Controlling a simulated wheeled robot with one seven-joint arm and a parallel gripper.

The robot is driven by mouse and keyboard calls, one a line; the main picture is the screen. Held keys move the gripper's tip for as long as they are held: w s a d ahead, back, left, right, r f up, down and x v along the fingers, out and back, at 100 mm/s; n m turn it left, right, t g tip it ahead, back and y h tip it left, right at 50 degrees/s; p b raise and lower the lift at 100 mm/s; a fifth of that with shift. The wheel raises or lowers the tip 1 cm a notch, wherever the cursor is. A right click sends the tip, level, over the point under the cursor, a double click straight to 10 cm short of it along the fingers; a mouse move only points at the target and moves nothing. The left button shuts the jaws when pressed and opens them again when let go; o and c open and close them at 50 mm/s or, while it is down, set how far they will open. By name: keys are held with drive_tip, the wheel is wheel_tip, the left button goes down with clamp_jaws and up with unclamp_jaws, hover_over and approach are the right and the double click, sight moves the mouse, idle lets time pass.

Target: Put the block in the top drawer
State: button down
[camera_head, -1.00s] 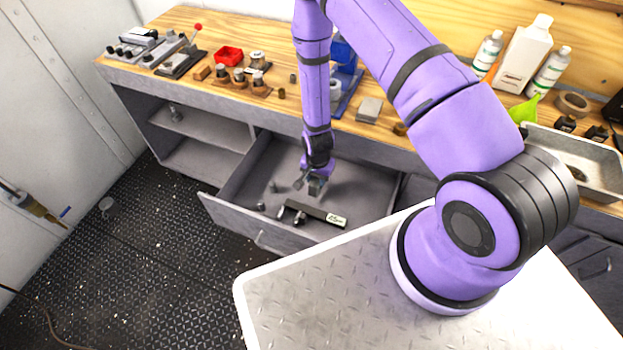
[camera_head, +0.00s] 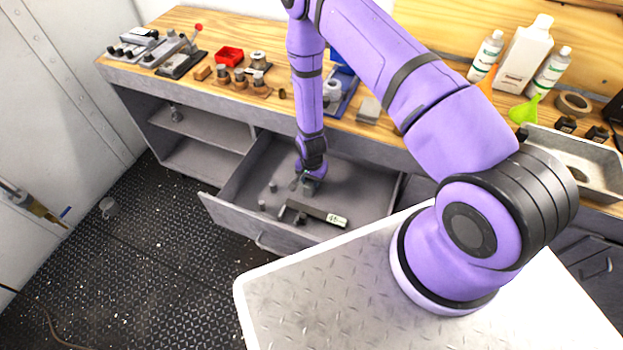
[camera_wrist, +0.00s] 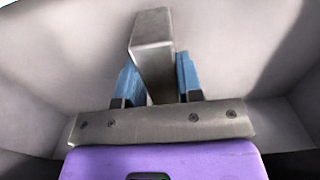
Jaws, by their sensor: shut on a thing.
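The top drawer (camera_head: 229,205) is pulled open below the wooden bench. My gripper (camera_head: 308,186) is inside the drawer's opening, over its back middle part. In the wrist view my gripper (camera_wrist: 160,80) has its blue fingers shut on the block (camera_wrist: 153,42), a grey metal bar. The block also shows small in the head view, just under the fingers (camera_head: 311,188). Drawer walls and floor surround it in the wrist view. Whether the block touches the drawer floor I cannot tell.
In the drawer lie a dark bar with a pale label (camera_head: 325,214) and several small metal cylinders, such as one at the left (camera_head: 262,205). The bench top (camera_head: 185,22) holds a red bin (camera_head: 229,56), bottles (camera_head: 487,55) and a metal tray (camera_head: 600,178). Open shelves (camera_head: 205,130) are left of the drawer.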

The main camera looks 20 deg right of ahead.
drive_tip(key=c, duration=0.8)
unclamp_jaws()
wheel_tip(320, 180, up, 47)
drive_tip(key=d+n+t, duration=0.3)
drive_tip(key=n, duration=0.1)
drive_tip(key=s+d+r+n, duration=0.1)
drive_tip(key=s+r, duration=0.5)
drive_tip(key=s, duration=0.2)
drive_tip(key=s+d+r+n+t, duration=0.1)
drive_tip(key=s+r+n, duration=0.1)
drive_tip(key=s+r, duration=0.5)
drive_tip(key=s+d+r+n+t, duration=0.1)
drive_tip(key=s+r+n, duration=0.1)
drive_tip(key=s+r, duration=0.4)
drive_tip(key=shift+s+d+r, duration=0.1)
drive_tip(key=shift+s+d, duration=0.1)
drive_tip(key=shift+s, duration=0.7)
drive_tip(key=shift+s+d+r, duration=0.1)
drive_tip(key=shift+s+d, duration=0.1)
drive_tip(key=shift+s, duration=0.7)
